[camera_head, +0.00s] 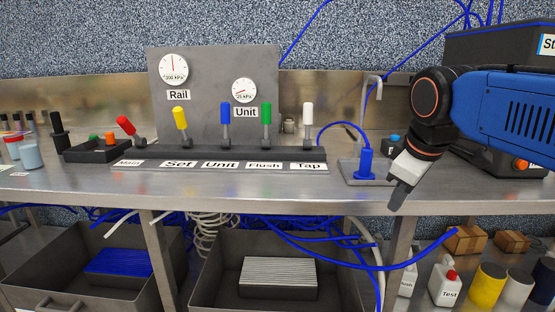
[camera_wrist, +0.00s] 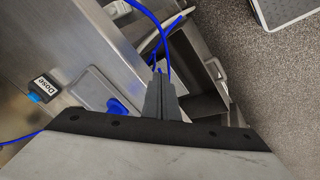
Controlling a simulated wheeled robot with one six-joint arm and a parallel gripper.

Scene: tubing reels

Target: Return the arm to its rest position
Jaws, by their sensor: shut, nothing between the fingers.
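My gripper (camera_head: 399,196) is at the right in the head view, on the end of my blue arm. It points down just in front of the bench's front edge, below and right of the blue tube connector (camera_head: 366,163). In the wrist view my gripper (camera_wrist: 161,76) shows as two dark fingers close together, shut and empty. Behind the fingers are a dark bin and blue tubing. The blue connector (camera_wrist: 118,107) sits on its plate at the left of the wrist view, apart from the fingers.
The steel bench (camera_head: 240,190) carries a panel (camera_head: 205,90) with two gauges and a row of coloured levers. Under it are bins (camera_head: 275,245) with tubing, loose blue tubes (camera_head: 330,260), bottles (camera_head: 445,288) and boxes (camera_head: 465,240). A dark unit (camera_head: 490,45) stands at the right.

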